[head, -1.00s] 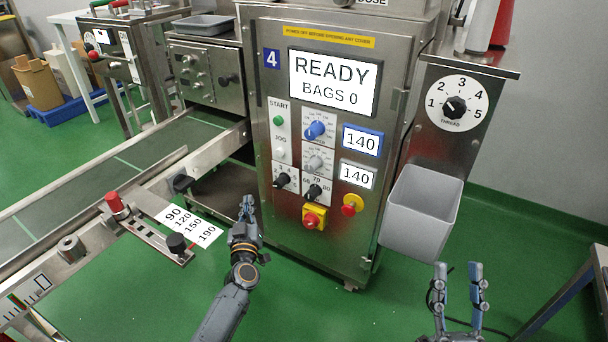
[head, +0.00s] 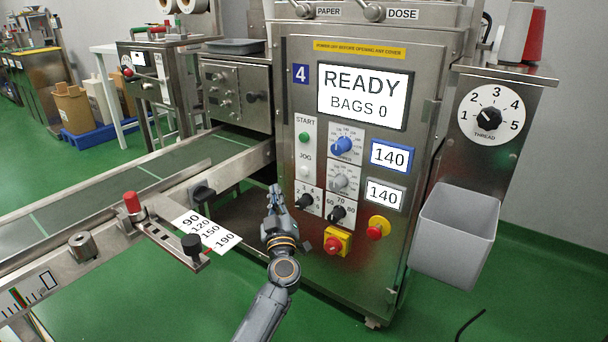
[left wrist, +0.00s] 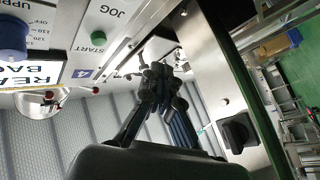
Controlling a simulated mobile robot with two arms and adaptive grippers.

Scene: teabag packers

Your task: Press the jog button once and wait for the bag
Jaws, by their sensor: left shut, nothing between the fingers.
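The white jog button (head: 304,171) is on the front panel of the steel machine, under the JOG label and below the green START button (head: 304,137). The display (head: 362,95) reads READY, BAGS 0. My left gripper (head: 274,190) is shut and empty, fingers pointing up, just left of and slightly below the jog button in the head view. A gap shows between them in the picture. In the left wrist view the gripper's dark fingers (left wrist: 160,78) are beside the panel with the JOG label (left wrist: 113,12). My right gripper is out of view.
Knobs, a red stop button (head: 333,244) and a second red button (head: 375,232) sit lower on the panel. A conveyor (head: 140,172) with a guide rail runs to the left. A grey bin (head: 455,235) hangs at right.

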